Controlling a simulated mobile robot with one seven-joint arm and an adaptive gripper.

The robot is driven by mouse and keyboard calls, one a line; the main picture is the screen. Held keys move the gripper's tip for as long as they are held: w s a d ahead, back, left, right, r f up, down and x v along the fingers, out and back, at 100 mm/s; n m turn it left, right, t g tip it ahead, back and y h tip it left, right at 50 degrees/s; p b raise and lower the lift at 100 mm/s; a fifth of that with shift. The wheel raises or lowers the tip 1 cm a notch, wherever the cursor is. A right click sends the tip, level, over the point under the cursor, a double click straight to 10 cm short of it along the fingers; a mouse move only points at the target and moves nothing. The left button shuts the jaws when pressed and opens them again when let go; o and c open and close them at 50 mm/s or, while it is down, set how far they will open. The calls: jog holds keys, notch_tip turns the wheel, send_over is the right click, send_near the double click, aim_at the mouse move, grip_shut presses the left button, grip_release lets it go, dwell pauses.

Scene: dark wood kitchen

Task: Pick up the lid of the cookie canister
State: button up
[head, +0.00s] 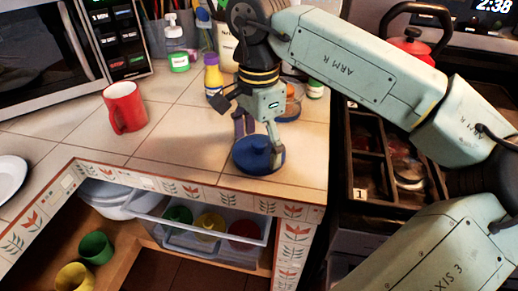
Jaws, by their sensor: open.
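A round blue lid (250,160) with a raised middle lies near the counter's front right corner. I take it for the lid of the cookie canister. No canister body can be made out under it. My gripper (259,141) points down right over the lid, with its fingers apart on either side of the raised middle. The right finger comes down close to the lid; I cannot tell whether it touches. The gripper and its fingers hide part of the lid.
A red mug (124,107) stands to the left on the tiled counter (180,135). A yellow bottle with a purple cap (213,78) and a soap bottle (176,50) stand behind. A drawer with compartments (368,150) is open at the right, below the red kettle (410,45).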

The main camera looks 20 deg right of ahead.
jog(key=shift+s, duration=0.1)
jog(key=c, duration=1.1)
jog(key=shift+f, duration=0.1)
jog(key=shift+c, duration=0.3)
